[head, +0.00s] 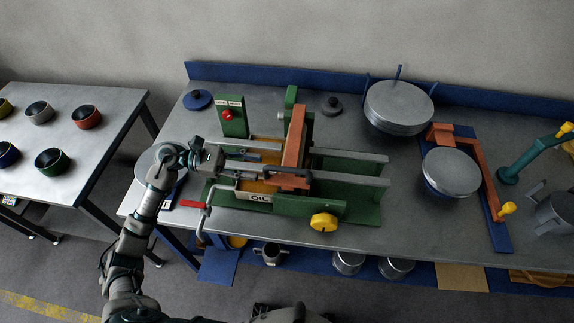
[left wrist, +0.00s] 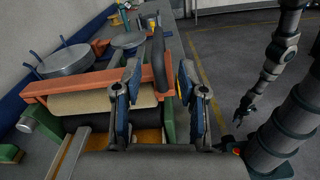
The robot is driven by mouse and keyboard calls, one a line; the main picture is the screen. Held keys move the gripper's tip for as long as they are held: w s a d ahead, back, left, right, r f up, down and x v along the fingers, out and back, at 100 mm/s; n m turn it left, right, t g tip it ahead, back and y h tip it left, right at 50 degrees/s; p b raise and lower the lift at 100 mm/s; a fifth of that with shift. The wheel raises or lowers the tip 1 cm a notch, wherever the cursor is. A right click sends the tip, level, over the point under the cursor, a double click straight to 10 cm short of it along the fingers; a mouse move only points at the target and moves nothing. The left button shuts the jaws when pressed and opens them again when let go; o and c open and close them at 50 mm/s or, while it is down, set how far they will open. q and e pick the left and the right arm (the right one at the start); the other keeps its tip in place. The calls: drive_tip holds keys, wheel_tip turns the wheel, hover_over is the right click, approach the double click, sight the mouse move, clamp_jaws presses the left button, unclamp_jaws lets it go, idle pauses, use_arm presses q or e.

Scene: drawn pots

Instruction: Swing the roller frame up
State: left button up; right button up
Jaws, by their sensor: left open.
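The roller frame is an orange frame (head: 293,140) on the green machine (head: 340,208). It stands across the machine's middle, and in the left wrist view the orange frame (left wrist: 60,84) holds a pale roller (left wrist: 100,99). A black handle (head: 288,181) sticks out at its near end; the handle (left wrist: 158,58) also shows between the fingertips in the left wrist view. My left gripper (head: 260,167) is open, reaching in from the left, close to the handle. Whether it touches is unclear. My right gripper (left wrist: 243,112) hangs away from the table in the left wrist view, too small to judge.
Behind stands a green panel with a red button (head: 227,115). Round lidded pans (head: 398,105) and an orange-barred fixture (head: 480,175) stand to the right.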

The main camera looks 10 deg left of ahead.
sight(273, 167)
use_arm(q)
drive_tip(key=d, duration=0.2)
drive_tip(key=d+p, duration=0.1)
drive_tip(key=d, duration=0.2)
drive_tip(key=shift+w+d+p, duration=0.25)
drive_tip(key=shift+d+p, duration=0.05)
drive_tip(key=shift+d, duration=0.05)
drive_tip(key=shift+s+d+f+p, duration=0.1)
drive_tip(key=shift+d+p, duration=0.35)
drive_tip(key=shift+d, duration=1.55)
drive_tip(key=shift+c, duration=0.9)
drive_tip(key=c, duration=0.4)
clamp_jaws()
use_arm(e)
drive_tip(key=r, duration=0.2)
drive_tip(key=shift+w+a+r, duration=0.15)
drive_tip(key=shift+w+r, duration=0.05)
drive_tip(key=shift+r, duration=0.2)
